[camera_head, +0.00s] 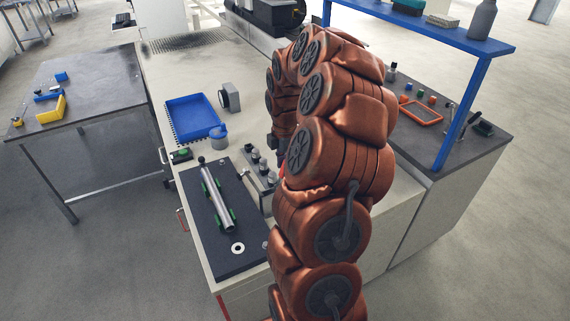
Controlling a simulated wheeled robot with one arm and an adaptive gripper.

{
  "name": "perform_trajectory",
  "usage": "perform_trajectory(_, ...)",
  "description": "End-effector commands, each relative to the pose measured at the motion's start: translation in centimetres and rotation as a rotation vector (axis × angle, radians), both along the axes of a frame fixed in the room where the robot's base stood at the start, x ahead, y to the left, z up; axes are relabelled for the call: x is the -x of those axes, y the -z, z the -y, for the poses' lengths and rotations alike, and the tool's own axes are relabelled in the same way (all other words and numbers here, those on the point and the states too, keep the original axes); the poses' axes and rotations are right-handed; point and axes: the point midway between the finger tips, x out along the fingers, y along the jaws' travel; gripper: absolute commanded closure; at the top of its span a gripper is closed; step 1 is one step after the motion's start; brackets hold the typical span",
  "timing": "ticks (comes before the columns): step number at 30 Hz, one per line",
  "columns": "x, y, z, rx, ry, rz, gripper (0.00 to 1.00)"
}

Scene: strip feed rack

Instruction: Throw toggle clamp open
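A dark plate (217,249) lies on the pale workbench, with a long metal tube (215,195) resting in green holders on it. To the right of the tube, small metal fittings with a thin lever (245,174) stand at the plate's right side. They look like the toggle clamp, but they are too small and too covered to tell its position. My copper-coloured arm crosses the middle of the view and hides the area to their right. A dark part at its end, probably my gripper (275,146), shows just above the fittings. Its fingers cannot be made out.
A grey block with a round face (229,97) stands beside the tray. A blue overhead shelf (430,25) on posts rises at the right. A white washer (238,248) lies at the plate's front.

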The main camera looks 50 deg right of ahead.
Motion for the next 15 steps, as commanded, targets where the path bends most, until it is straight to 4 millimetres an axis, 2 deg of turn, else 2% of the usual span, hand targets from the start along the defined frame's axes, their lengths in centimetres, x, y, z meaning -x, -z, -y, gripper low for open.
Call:
perform_trajectory(1, 0.0, 0.0, -0.01, 0.0, 0.0, 0.0, 0.77)
perform_trajectory(8, 0.01, 0.0, -0.01, 0.0, 0.0, -0.001, 1.0)
perform_trajectory(15, 0.01, 0.0, -0.03, 0.0, 0.0, -0.001, 1.0)
